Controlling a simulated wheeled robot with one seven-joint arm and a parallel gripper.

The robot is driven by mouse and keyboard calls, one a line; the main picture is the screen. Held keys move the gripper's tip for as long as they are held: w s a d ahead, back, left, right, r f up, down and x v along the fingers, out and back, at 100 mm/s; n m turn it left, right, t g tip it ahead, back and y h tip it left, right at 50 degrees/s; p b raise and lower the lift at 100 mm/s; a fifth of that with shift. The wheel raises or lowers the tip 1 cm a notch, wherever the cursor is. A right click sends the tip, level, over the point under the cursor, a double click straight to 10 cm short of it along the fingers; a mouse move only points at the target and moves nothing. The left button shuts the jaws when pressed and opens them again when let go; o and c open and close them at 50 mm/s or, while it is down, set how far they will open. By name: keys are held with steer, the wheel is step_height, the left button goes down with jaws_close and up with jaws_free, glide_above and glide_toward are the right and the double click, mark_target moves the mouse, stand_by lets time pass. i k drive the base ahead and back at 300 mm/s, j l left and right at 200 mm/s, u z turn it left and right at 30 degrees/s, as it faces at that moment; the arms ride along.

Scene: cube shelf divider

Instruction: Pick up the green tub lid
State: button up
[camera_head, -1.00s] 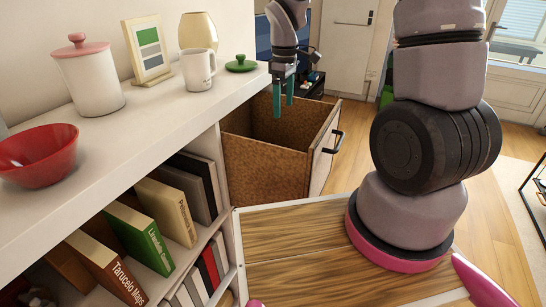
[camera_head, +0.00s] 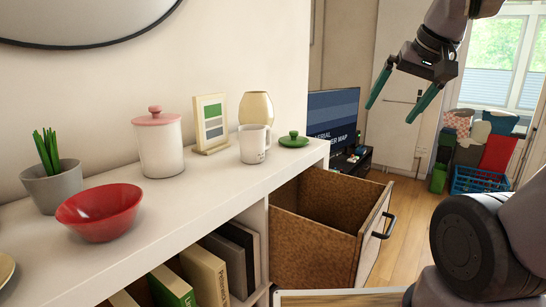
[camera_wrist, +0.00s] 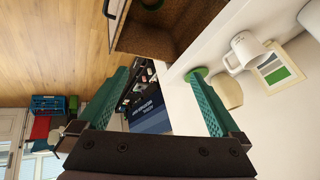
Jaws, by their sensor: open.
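The green tub lid (camera_head: 293,139) is a small round disc with a knob. It lies on the white shelf top near its right end, just right of the white mug (camera_head: 254,144). In the wrist view the lid (camera_wrist: 197,75) is at the shelf edge, partly hidden behind a gripper finger. My gripper (camera_head: 396,101) is open and empty, with two teal fingers apart. It is in the air to the right of the lid and above the open drawer's far side. It also shows in the wrist view (camera_wrist: 150,105).
A brown open drawer (camera_head: 318,235) with a black handle juts out below the lid. A picture frame (camera_head: 211,123), beige vase (camera_head: 256,108), pink-lidded jar (camera_head: 159,145) and red bowl (camera_head: 100,212) stand on the shelf top. A television (camera_head: 333,113) is behind.

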mark_target(292, 141)
steer(key=i+l+u, duration=0.1)
steer(key=l+u, duration=0.25)
steer(key=i+l+u, duration=0.1)
steer(key=u, duration=0.25)
steer(key=l+u, duration=0.35)
